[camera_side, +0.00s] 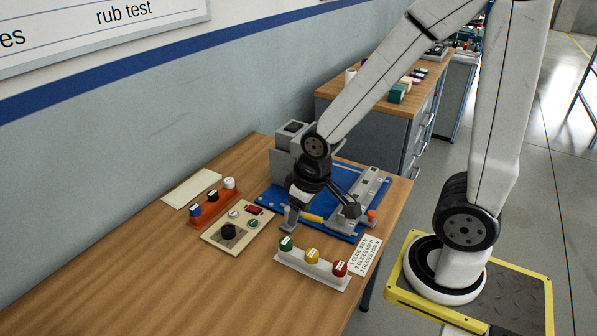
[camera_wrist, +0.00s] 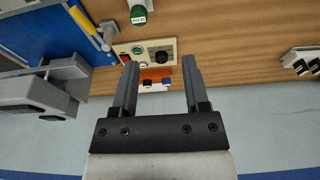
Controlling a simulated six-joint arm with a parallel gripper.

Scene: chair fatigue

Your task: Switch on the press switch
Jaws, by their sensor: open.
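A beige control panel (camera_side: 236,240) lies on the wooden bench, left of my gripper in the side view. It carries a black knob (camera_side: 229,231), small green buttons and a small red-and-dark switch (camera_side: 254,210). No readable label shows which one is the press switch. My gripper (camera_wrist: 160,64) is open and empty there. In the side view my gripper (camera_side: 292,214) is beside the blue-based machine (camera_side: 268,195), apart from the panel.
An orange strip (camera_side: 208,214) with several caps lies behind the panel, and a pale sheet (camera_side: 191,189) behind that. A white block (camera_side: 312,269) with green, yellow and red caps stands in front. A printed card (camera_side: 366,255) lies beside it. The near-left bench is clear.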

